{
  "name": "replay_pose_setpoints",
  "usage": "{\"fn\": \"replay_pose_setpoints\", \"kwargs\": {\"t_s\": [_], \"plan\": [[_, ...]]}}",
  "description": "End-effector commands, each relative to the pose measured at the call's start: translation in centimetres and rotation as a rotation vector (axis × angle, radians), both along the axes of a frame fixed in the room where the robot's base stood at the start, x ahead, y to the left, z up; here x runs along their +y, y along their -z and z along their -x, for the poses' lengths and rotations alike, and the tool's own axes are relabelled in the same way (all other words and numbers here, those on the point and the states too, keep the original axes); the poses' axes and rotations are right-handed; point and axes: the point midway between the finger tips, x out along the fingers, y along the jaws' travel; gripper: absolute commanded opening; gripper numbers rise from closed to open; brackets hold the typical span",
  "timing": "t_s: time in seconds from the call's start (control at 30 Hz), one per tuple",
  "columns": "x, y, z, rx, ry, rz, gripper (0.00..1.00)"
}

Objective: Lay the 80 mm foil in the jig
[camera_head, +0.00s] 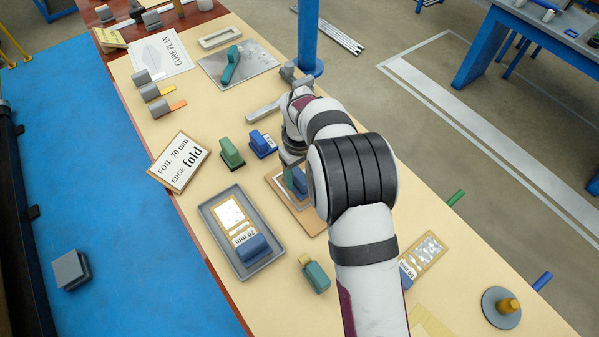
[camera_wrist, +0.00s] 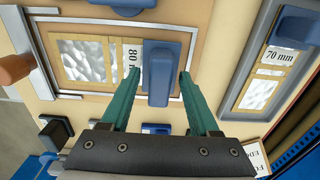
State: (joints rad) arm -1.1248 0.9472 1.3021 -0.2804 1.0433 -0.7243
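The 80 mm foil (camera_wrist: 85,58) is a card with a silvery window, a white "80 mm" label and a blue block handle (camera_wrist: 160,75). In the wrist view it lies within the metal-edged outline of the jig (camera_wrist: 42,55), on a wooden board. My gripper (camera_wrist: 154,73) has its two teal fingers on either side of the handle. A gap shows at the left finger; the right finger is close to the handle, and contact there cannot be told. In the head view the jig board (camera_head: 307,224) and blue handle (camera_head: 299,180) are partly hidden by my arm.
A grey tray (camera_head: 214,240) beside the jig holds a 70 mm foil (camera_head: 232,214). Another labelled foil (camera_head: 428,250) lies right of my arm. Green (camera_head: 230,152) and blue (camera_head: 263,144) blocks stand behind the tray, and a teal block (camera_head: 316,276) stands in front.

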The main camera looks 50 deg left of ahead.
Motion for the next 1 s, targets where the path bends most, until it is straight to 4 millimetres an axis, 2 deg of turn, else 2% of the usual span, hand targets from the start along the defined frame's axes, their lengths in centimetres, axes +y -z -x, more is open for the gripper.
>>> {"fn": "replay_pose_setpoints", "kwargs": {"t_s": [0.27, 0.37, 0.6, 0.7, 0.93, 1.0], "plan": [[0.0, -0.5, 0.0, -0.001, 0.000, -0.001, 0.61], [0.1, -2.5, -0.1, -0.002, 0.000, -0.005, 0.61], [0.1, -9.3, 0.0, -0.002, 0.000, -0.004, 0.61], [0.1, -11.1, 0.0, -0.001, -0.001, -0.002, 0.61], [-0.1, -12.5, -0.1, 0.000, 0.003, 0.000, 0.61], [-1.6, -13.4, -1.2, 0.004, 0.065, -0.003, 0.61]]}}
